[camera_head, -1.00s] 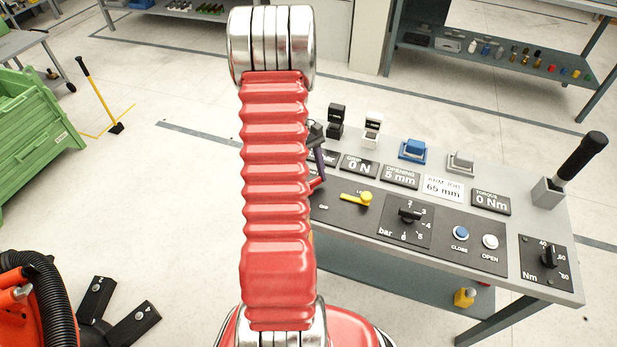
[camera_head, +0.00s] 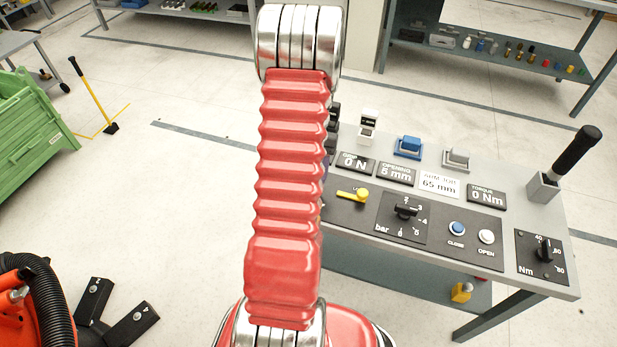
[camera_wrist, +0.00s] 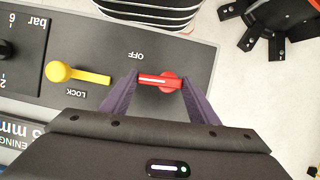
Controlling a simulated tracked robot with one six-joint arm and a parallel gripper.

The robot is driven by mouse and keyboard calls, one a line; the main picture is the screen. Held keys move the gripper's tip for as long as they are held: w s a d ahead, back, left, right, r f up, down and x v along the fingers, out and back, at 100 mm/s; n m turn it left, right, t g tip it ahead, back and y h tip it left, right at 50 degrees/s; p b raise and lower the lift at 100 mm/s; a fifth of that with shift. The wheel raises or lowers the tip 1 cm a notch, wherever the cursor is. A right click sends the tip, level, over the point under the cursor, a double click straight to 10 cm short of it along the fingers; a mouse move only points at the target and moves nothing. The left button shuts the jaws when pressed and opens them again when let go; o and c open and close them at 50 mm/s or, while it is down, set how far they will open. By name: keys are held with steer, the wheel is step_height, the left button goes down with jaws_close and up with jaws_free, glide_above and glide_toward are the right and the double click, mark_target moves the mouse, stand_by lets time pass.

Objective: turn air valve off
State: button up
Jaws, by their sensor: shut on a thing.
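The red valve lever (camera_wrist: 160,81) shows in the wrist view on the dark panel, below the upside-down word OFF. Its bar points left from its round hub and lies along the panel. My gripper (camera_wrist: 159,80) has its purple fingers on either side of the lever, shut on it. A yellow lever (camera_wrist: 78,74) marked LOCK lies left of it; it also shows in the head view (camera_head: 353,195). In the head view my red arm hides the red lever and my fingers.
The control bench (camera_head: 520,213) carries a black bar dial (camera_head: 405,211), blue CLOSE (camera_head: 457,229) and white OPEN (camera_head: 487,236) buttons, and a tall black-handled lever (camera_head: 575,150). A green crate (camera_head: 35,125) stands at far left.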

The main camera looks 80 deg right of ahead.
steer(key=shift+m, duration=0.5)
steer(key=o, duration=1)
steer(key=shift+o, duration=0.2)
steer(key=v, duration=1.3)
steer(key=shift+s+r, duration=0.3)
steer(key=shift+s, duration=0.05)
steer(key=shift+d, duration=0.2)
